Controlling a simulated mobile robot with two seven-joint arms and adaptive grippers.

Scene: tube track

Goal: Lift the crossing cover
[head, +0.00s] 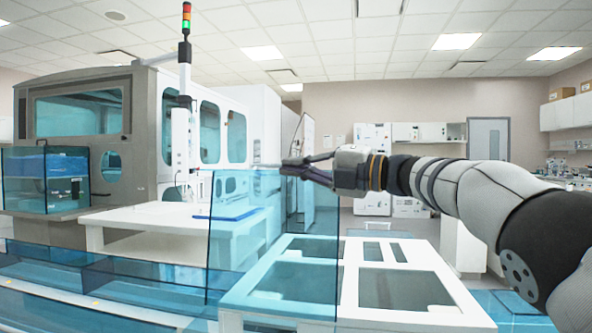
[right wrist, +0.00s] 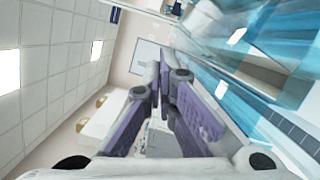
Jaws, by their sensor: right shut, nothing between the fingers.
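The crossing cover appears to be the tall clear blue panelled box (head: 243,255) at the centre of the head view, upright over the track. Clear blue panels also show at the right of the right wrist view (right wrist: 235,80). My right gripper (head: 290,168) reaches in from the right at the height of the cover's top edge. Its purple-padded fingers (right wrist: 170,95) are shut and empty. I cannot tell whether they touch the cover. My left gripper is not in view.
A low clear blue track cover (head: 110,285) runs along the front left. A white frame table with openings (head: 350,312) stands below my right arm. A white table (head: 150,220) and a large grey machine (head: 145,135) stand behind at left.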

